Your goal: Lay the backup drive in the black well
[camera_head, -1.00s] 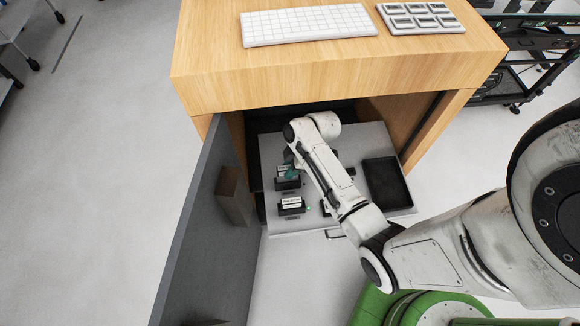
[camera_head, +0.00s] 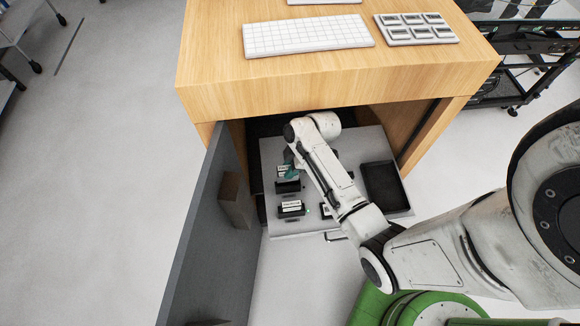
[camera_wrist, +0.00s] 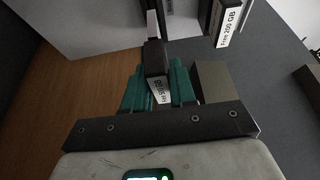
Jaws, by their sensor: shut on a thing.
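My gripper (camera_head: 289,166) has teal fingers and is shut on a dark drive (camera_wrist: 154,58). In the head view the gripper is over the back left of the grey pull-out shelf (camera_head: 277,151), just behind a black holder (camera_head: 288,187). My arm hides part of this area. I cannot tell whether the held drive is clear of its holder. The black well (camera_head: 385,188) is a shallow, empty rectangular tray at the shelf's right, apart from the gripper.
A labelled drive (camera_head: 291,207) stands at the shelf's front left; one in the wrist view reads "Free 200 GB" (camera_wrist: 230,25). Another lies partly behind my arm. A grey door (camera_head: 200,240) stands open at left. The wooden desk top (camera_head: 330,75) overhangs the shelf.

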